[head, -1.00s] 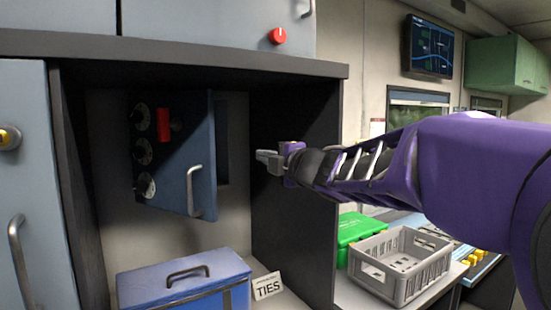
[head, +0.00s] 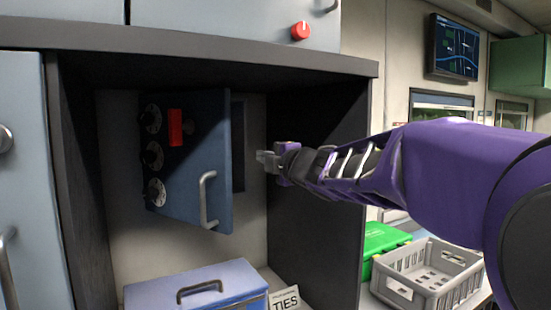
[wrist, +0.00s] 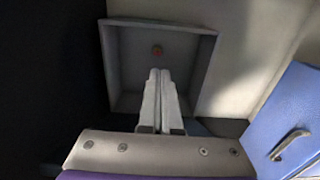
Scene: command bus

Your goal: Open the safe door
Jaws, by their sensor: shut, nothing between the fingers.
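The safe door (head: 185,190) is a dark blue panel with several round dials, a red piece (head: 175,128) and a pale bar handle (head: 207,200). It stands swung out from the wall, with a dark opening (head: 238,146) showing behind its right edge. My gripper (head: 263,157) is just right of the door's free edge in the picture, apart from the handle. In the wrist view its two fingers (wrist: 160,75) are shut together and empty, in front of a grey box-like recess (wrist: 125,75) with a small red spot at its back. The door is not clear there.
A blue case (head: 190,284) with a handle sits below the door, beside a TIES card (head: 286,299). The dark cabinet side wall (head: 320,200) stands right of my gripper. A grey crate (head: 432,272) and a green box (head: 384,240) are farther right.

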